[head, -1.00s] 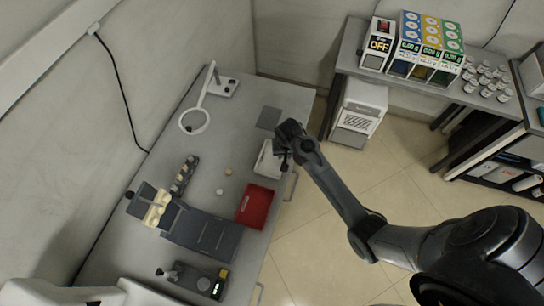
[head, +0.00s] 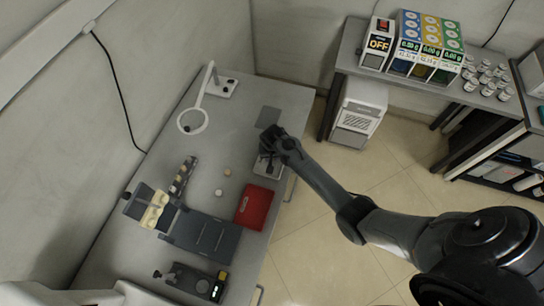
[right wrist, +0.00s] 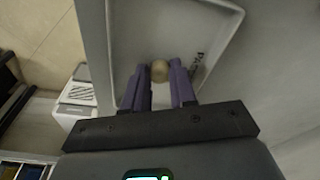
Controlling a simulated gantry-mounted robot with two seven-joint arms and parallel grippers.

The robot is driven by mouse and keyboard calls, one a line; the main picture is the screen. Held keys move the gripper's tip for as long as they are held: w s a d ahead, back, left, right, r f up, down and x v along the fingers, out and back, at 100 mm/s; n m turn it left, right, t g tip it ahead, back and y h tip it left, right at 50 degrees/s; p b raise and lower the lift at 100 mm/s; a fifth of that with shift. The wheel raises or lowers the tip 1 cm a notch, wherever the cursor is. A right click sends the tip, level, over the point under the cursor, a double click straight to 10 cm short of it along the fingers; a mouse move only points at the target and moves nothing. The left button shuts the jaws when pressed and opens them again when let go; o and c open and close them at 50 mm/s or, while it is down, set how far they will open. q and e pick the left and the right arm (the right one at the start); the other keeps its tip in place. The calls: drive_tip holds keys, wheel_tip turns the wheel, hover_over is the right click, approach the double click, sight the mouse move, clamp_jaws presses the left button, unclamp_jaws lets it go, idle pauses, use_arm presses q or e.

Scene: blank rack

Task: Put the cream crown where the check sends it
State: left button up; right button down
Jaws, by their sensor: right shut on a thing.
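My right gripper (head: 268,152) is over the white tray (head: 262,172) at the table's right edge. In the right wrist view its purple fingers (right wrist: 160,88) are shut on a small round beige crown (right wrist: 160,71), with the white tray (right wrist: 122,45) beneath. I cannot tell whether the crown touches the tray floor. On the table lie a beige crown (head: 227,173) and a whiter one (head: 218,192). A red tray (head: 246,220) stands next to the white one. A dark checking device (head: 190,280) with a lit green strip is at the front. My left gripper is not in view.
A cream dental model (head: 155,210) sits by dark plates (head: 203,236) and a dark rack (head: 182,177). A ring magnifier (head: 192,121) stands at the back, a grey mat (head: 268,117) near the far right corner. A side bench holds labelled bins (head: 425,45) and jars (head: 487,78).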

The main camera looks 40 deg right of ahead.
drive_tip(key=shift+f, duration=0.1)
drive_tip(key=c, duration=0.9)
unclamp_jaws()
drive_tip(key=shift+r, duration=0.3)
wheel_tip(320, 180, up, 11)
drive_tip(key=s+a+p, duration=0.1)
drive_tip(key=s+p, duration=0.1)
drive_tip(key=s+a+r+n, duration=0.2)
drive_tip(key=s+a+n, duration=0.1)
drive_tip(key=s, duration=0.5)
drive_tip(key=s+a+r+n+t, duration=0.1)
drive_tip(key=s+a+r+n, duration=0.2)
drive_tip(key=s, duration=0.4)
drive_tip(key=s+a+r+n+t+y, duration=0.1)
drive_tip(key=s+a+r+n, duration=0.2)
drive_tip(key=s, duration=0.5)
drive_tip(key=shift+s+a, duration=0.3)
drive_tip(key=shift+a, duration=0.45)
